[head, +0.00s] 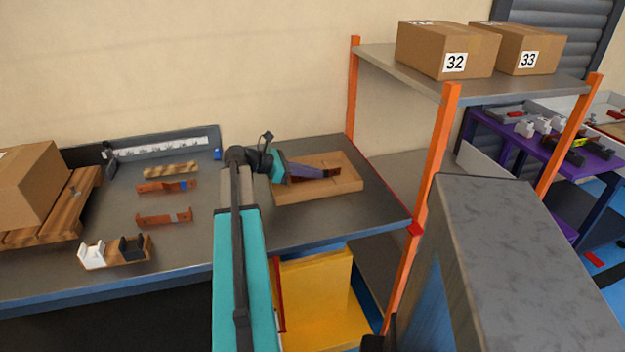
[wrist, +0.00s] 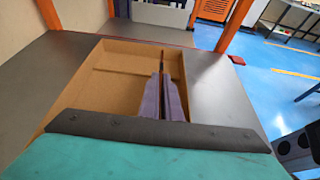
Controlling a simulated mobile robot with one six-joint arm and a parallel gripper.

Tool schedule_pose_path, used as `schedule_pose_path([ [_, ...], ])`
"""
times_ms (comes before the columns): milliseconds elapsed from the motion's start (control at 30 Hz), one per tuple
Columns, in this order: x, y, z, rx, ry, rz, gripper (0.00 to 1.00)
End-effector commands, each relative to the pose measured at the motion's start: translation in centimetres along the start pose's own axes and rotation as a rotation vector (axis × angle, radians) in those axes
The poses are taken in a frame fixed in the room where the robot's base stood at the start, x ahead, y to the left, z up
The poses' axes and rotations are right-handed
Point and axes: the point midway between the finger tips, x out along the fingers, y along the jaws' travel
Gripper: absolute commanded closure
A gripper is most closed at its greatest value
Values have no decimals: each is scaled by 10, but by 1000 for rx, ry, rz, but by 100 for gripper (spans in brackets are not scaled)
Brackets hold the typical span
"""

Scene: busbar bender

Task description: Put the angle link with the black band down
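My gripper (head: 312,172) is over the shallow cardboard-brown tray (head: 345,186) on the bench. Its purple fingers also show in the wrist view (wrist: 164,82), almost together on a thin piece. This piece is the angle link with the black band (head: 333,172); its copper-brown end and dark band stick out past the fingertips. In the wrist view the link (wrist: 162,58) is a thin dark edge between the fingers. The fingers hide most of it. I cannot tell whether it touches the tray floor.
A wooden strip (head: 170,170) and a block with white and black holders (head: 116,262) are nearby. An orange shelf post (head: 437,150) stands right of the tray.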

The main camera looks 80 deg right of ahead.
Motion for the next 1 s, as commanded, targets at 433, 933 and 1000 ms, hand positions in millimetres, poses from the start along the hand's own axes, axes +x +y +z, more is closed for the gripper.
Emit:
schedule_pose_path([
  [433, 9, 0, -23, 2, -1, 1, 100],
  [933, 10, 0, -26, 1, 0, 2, 78],
  [1000, 10, 0, -26, 1, 0, 2, 78],
])
